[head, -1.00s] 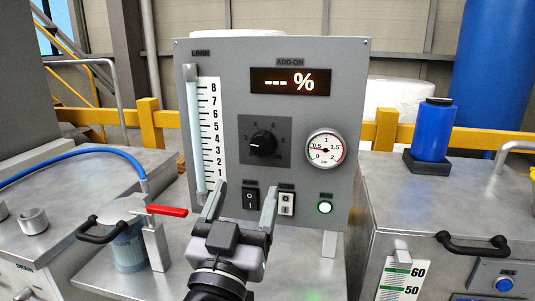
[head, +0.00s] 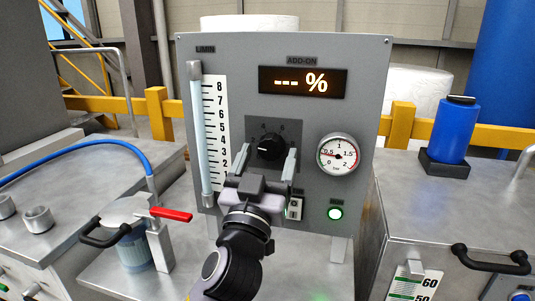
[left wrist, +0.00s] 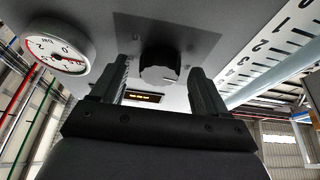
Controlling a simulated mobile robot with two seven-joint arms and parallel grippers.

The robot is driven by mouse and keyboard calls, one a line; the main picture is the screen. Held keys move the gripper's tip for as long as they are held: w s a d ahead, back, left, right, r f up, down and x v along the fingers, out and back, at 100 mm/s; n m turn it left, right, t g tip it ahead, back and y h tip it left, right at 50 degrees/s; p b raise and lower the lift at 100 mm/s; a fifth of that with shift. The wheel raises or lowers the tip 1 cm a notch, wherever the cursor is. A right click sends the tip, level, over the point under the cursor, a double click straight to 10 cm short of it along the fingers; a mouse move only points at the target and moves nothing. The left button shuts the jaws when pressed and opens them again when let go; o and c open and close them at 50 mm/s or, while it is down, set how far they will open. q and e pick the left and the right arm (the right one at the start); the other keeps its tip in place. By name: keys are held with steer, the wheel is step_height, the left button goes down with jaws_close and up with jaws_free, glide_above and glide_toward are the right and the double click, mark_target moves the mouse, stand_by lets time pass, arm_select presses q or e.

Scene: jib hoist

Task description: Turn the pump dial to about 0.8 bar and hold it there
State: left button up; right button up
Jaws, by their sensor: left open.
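The pump dial is a black round knob (head: 271,147) on a dark square plate on the grey panel (head: 220,60). It also shows in the left wrist view (left wrist: 159,68), just beyond and between the fingertips. My left gripper (head: 266,163) is open, its two fingers pointing up at the panel on either side of the knob's lower part; I cannot tell whether they touch it. My right gripper is not in view.
The display (head: 303,81) reads "--- %". A flow tube with a scale (head: 215,130) stands left of the dial. A red-handled valve (head: 170,214) is at lower left.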

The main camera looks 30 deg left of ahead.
arm_select(q)
steer(key=shift+w, duration=0.15)
steer(key=c, duration=1.1)
steer(key=shift+o, duration=0.3)
steer(key=shift+a+m, duration=0.1)
steer(key=shift+m, duration=0.3)
steer(key=shift+a+r+m+h+p, duration=0.1)
steer(key=shift+r+m+h+p, duration=0.1)
steer(key=shift+m+h+p, duration=0.9)
steer(key=m+h+p, duration=0.2)
steer(key=m+p, duration=0.1)
steer(key=m, duration=0.2)
steer(key=shift+a+r, duration=0.15)
steer(key=m+h+p, duration=0.1)
steer(key=m+p, duration=0.1)
steer(key=m+h+p, duration=0.1)
steer(key=m+p, duration=0.1)
steer(key=shift+a+r+m+g+p, duration=0.1)
steer(key=shift+m+g+p, duration=0.2)
steer(key=shift+m, duration=0.1)
steer(key=shift+a+m+g+h+p, duration=0.1)
steer(key=shift+m+g+h+p, duration=0.35)
steer(key=shift+m+p, duration=0.95)
steer(key=shift+h, duration=0.25)
